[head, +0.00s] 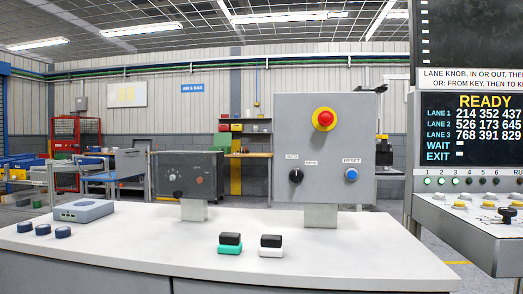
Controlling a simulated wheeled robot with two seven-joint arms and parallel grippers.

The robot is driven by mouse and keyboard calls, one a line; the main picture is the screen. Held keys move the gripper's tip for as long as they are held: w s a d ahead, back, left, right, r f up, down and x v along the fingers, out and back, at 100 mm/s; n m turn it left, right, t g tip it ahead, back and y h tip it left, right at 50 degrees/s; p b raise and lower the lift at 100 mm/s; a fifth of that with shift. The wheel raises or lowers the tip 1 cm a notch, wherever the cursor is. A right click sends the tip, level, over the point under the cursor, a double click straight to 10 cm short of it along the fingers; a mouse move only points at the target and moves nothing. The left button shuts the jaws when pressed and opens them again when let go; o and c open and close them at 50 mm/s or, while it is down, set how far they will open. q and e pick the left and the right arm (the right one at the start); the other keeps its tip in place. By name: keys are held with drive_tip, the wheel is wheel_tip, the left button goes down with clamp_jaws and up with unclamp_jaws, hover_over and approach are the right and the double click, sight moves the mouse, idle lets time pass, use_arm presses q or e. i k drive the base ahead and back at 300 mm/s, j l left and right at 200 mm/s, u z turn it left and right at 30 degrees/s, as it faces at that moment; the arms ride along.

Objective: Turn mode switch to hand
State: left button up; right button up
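The mode switch (296,176) is a black rotary knob on the front of an upright grey control box (335,135) on the bench. A label reading AUTO (291,156) sits above it, slightly left. A second label (311,162), too small to read surely but likely HAND, sits to its upper right. A faint light mark shows on the knob; I cannot tell for sure which label it points to. Neither of my grippers is in view.
The box also carries a red emergency button (324,119) and a blue RESET button (351,175). On the white bench (150,250) are green-black (230,243) and white-black (271,245) blocks, blue discs (42,230) and a smaller panel (187,176). A console (470,225) stands right.

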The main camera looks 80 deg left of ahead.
sight(296, 175)
drive_tip(key=u, duration=2.25)
